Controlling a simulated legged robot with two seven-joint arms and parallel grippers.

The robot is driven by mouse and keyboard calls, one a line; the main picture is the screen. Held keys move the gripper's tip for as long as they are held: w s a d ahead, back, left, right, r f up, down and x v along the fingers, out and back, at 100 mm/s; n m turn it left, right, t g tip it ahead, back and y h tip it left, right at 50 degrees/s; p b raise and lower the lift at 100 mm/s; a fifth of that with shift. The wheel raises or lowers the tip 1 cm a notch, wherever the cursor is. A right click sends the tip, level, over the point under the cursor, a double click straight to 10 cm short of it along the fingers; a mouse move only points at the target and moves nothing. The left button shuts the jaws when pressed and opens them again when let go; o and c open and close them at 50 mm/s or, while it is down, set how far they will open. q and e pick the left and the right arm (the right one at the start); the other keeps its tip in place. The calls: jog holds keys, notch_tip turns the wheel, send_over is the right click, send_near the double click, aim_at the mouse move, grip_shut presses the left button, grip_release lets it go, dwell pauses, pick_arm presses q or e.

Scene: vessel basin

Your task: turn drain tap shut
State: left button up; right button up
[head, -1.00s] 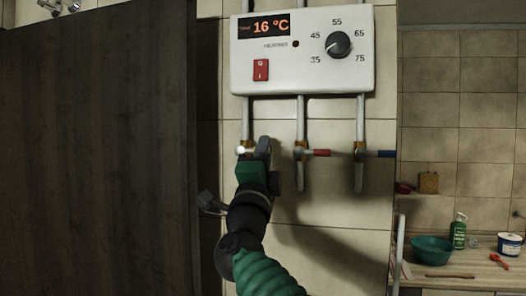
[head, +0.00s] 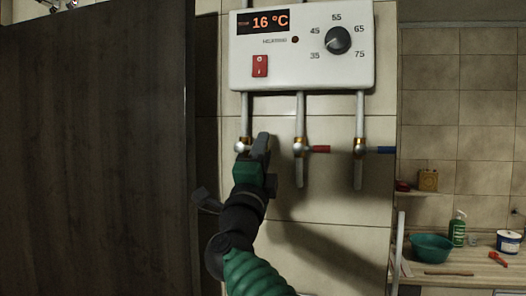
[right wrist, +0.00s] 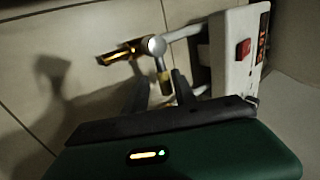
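The water heater (head: 300,50) hangs on the tiled wall with three pipes below it. The left pipe ends in a tap with a rounded metal body (head: 241,146), partly covered by my right gripper (head: 260,146). Its handle cannot be made out in the head view. In the right wrist view a round metal knob (right wrist: 157,45), a brass part (right wrist: 163,82) and a yellowish piece (right wrist: 118,54) lie beyond the fingers. My right gripper's dark fingers (right wrist: 158,92) stand apart there, with the brass part seen between them; contact cannot be told. My left gripper is out of view.
The middle tap has a red handle (head: 319,149) and the right tap a blue handle (head: 386,150), both close to the right of my gripper. A dark panel (head: 95,150) stands at left. A counter (head: 450,268) with a green bowl (head: 431,247) is at right.

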jog(key=shift+r, duration=0.1)
jog(key=b+v, duration=0.9)
jog(key=v, duration=0.8)
jog(key=shift+w, duration=0.2)
